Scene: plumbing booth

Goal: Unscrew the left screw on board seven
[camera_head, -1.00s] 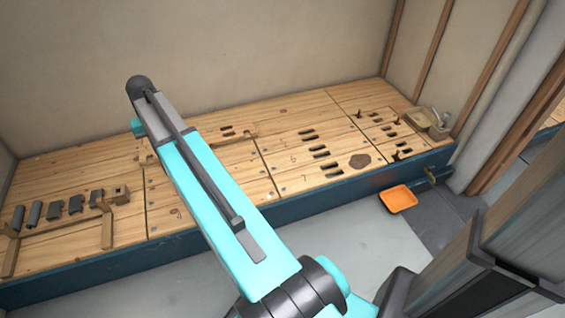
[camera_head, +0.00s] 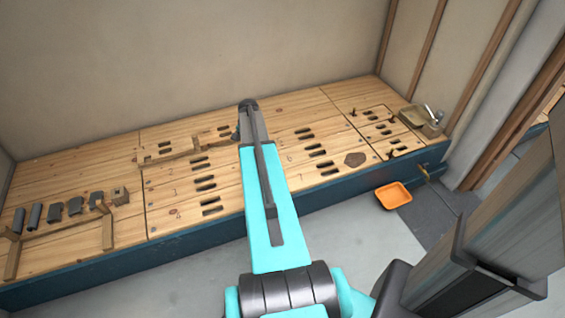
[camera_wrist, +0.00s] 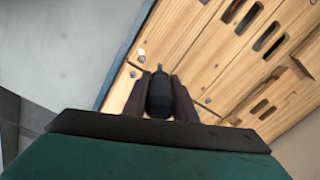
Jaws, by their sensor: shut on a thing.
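In the wrist view, my gripper (camera_wrist: 160,92) is shut on a dark, bottle-shaped tool (camera_wrist: 160,98), its narrow tip pointing away from the wrist. Past the tip lies a wooden board (camera_wrist: 190,76) with slots. Small grey screw heads (camera_wrist: 142,57) show near the bench's front edge, and another (camera_wrist: 208,100) shows to the right of the fingers. No board number is readable in the wrist view, so I cannot tell which screw is board seven's left one. In the head view, the slotted board seven area (camera_head: 330,172) is right of my arm, which hides my gripper.
A blue bench front (camera_head: 330,193) borders the boards. Dark blocks (camera_head: 75,206) and wooden brackets stand at the left end. An orange tray (camera_head: 392,195) lies on the floor. A tan basin (camera_head: 421,121) stands at the right end. Slots cover the middle boards.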

